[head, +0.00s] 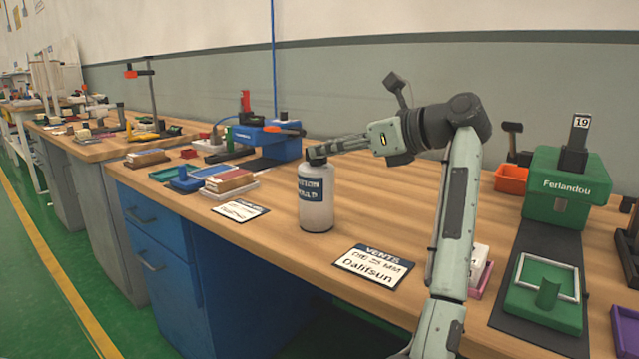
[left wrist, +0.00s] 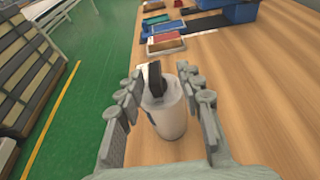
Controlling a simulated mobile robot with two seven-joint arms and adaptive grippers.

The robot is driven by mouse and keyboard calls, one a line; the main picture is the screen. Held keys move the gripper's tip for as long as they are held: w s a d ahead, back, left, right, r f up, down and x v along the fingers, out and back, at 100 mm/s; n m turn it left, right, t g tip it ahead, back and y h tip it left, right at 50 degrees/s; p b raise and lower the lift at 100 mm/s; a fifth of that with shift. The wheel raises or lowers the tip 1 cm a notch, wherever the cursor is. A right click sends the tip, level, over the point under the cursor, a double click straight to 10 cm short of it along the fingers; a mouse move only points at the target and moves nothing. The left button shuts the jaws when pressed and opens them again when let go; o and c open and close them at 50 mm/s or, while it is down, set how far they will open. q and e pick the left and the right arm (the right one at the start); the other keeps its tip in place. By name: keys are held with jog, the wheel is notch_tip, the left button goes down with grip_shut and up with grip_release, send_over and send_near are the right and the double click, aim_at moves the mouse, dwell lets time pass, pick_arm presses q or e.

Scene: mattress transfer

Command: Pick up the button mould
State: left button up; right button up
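A white bottle (head: 317,195) with a dark cap and a dark blue label stands upright on the wooden bench near its front edge. Its label is partly readable and appears to end in "OULD". My left gripper (head: 322,152) reaches in from the right at the height of the bottle's top. In the left wrist view, the bottle (left wrist: 168,112) and its dark cap lie between the two spread fingers of the left gripper (left wrist: 158,82). Gaps show on both sides, so the gripper is open. My right gripper is out of view.
Printed cards (head: 374,265) lie on the bench. A green press (head: 565,190) stands at the right. A blue vise (head: 266,141) and several small trays lie at the left. The bench top behind the bottle is clear.

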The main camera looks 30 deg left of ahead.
aim_at(307, 153)
pick_arm(q)
jog(key=shift+s+x, duration=0.2)
jog(key=shift+x, duration=0.7)
jog(key=x, duration=0.5)
jog(key=shift+s+f, duration=0.15)
grip_shut()
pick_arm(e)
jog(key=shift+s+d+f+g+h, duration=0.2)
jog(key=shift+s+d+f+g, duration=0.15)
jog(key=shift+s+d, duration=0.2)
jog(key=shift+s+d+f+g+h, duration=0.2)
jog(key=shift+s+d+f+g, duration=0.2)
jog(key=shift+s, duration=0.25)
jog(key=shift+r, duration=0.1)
